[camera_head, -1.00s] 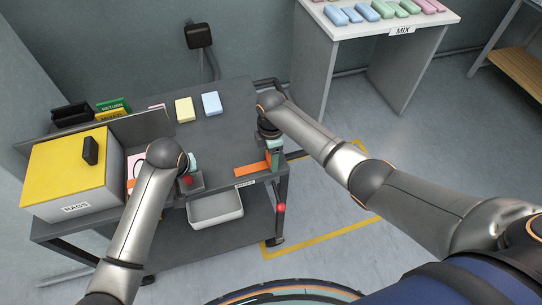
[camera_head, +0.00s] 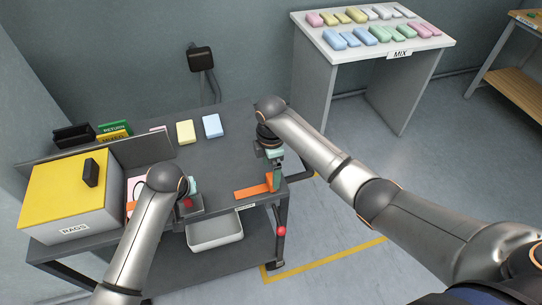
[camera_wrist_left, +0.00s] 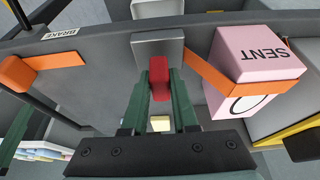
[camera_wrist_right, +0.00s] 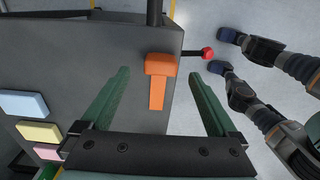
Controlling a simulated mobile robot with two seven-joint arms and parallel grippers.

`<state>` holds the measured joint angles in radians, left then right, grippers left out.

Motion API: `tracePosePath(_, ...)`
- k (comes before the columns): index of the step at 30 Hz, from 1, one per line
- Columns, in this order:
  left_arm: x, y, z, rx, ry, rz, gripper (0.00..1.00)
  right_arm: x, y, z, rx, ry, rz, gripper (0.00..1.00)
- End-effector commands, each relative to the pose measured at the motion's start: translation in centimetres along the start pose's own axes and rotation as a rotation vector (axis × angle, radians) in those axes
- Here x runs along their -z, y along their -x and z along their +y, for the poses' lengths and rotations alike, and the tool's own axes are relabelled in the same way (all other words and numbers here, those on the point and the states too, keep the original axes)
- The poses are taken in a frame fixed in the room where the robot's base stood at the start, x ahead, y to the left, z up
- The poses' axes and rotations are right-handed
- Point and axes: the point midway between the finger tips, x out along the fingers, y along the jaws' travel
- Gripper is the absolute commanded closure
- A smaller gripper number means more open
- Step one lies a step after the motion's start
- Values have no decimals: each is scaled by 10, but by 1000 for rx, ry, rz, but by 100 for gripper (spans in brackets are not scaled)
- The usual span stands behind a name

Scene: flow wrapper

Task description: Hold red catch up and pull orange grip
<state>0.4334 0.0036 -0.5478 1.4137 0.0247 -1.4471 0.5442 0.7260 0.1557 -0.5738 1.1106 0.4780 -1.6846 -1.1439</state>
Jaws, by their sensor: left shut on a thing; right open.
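The red catch (camera_wrist_left: 159,80) sits between the fingers of my left gripper (camera_wrist_left: 160,88), which is shut on it; it also shows in the head view (camera_head: 187,203), beside a small grey plate at the cart's front edge. The orange grip (camera_wrist_right: 160,66) lies at the cart's front edge, with an orange strip running from it along the top. My right gripper (camera_wrist_right: 158,88) is open above it, a finger to each side, with nothing between the fingertips. In the head view the right gripper (camera_head: 274,176) partly hides the grip's end.
A pink SENT box (camera_wrist_left: 258,58) stands close beside my left gripper. The yellow-lidded RAGS box (camera_head: 68,190) stands at the cart's left. Yellow and blue blocks (camera_head: 212,125) lie toward the back. A red knob (camera_wrist_right: 208,52) juts out past the cart's edge. A grey bin (camera_head: 215,234) hangs in front.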

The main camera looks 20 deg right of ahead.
Motion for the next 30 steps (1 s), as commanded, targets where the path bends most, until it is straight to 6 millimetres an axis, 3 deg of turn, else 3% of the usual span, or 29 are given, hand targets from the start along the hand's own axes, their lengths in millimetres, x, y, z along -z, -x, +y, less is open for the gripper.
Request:
tracePosePath(6,1,1,0,0,0,2,100,0,45,1,-3,0,0,5)
tracePosePath(12,1,1,0,0,0,2,100,0,66,0,0,-1,0,5)
tracePosePath(30,-1,-5,0,-1,0,3,100,0,66,0,1,-1,0,5)
